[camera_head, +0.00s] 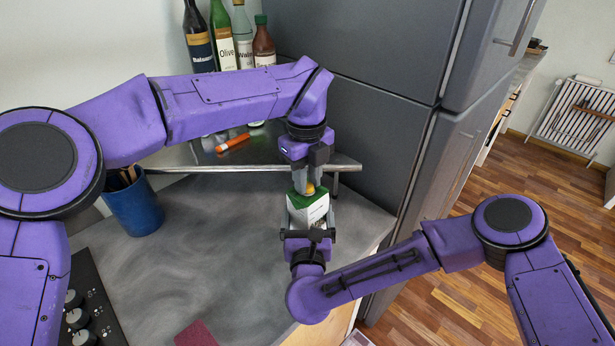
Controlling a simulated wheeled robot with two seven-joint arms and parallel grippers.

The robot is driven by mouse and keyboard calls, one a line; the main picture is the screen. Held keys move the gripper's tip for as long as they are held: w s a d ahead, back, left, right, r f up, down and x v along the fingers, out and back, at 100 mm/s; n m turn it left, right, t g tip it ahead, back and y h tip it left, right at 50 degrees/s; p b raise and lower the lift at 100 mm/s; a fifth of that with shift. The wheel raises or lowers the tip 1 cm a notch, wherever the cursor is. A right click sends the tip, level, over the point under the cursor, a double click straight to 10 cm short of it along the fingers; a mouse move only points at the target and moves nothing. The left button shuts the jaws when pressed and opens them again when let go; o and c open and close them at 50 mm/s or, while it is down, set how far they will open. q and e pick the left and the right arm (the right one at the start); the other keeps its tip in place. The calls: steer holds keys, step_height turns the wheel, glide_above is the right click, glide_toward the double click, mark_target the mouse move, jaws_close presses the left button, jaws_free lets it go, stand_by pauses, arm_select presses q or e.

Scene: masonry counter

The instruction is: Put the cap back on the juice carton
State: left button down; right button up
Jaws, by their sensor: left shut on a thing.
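The juice carton (312,212), white with a green top, stands near the right edge of the grey counter. The orange-yellow cap (309,189) is at the carton's top, between the fingertips of my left gripper (308,186). My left gripper points down from above and is shut on the cap. I cannot tell whether the cap touches the spout, which is hidden. My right gripper (308,218) comes from the front, with a finger along each side of the carton, and looks shut on it.
A metal shelf (250,157) with several bottles (222,38) and an orange-handled tool (233,143) is behind. A blue cup (134,207) stands at left, near a knobbed panel (88,310). A grey fridge (365,130) rises at right. The counter's middle (220,240) is clear.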

arm_select(q)
steer(key=m, duration=0.6)
steer(key=shift+m, duration=0.4)
steer(key=m, duration=0.3)
steer(key=shift+d, duration=0.1)
steer(key=m, duration=0.6)
steer(key=shift+s+f, duration=0.1)
steer(key=m, duration=0.3)
steer(key=c, duration=0.8)
jaws_free()
step_height(320, 180, up, 12)
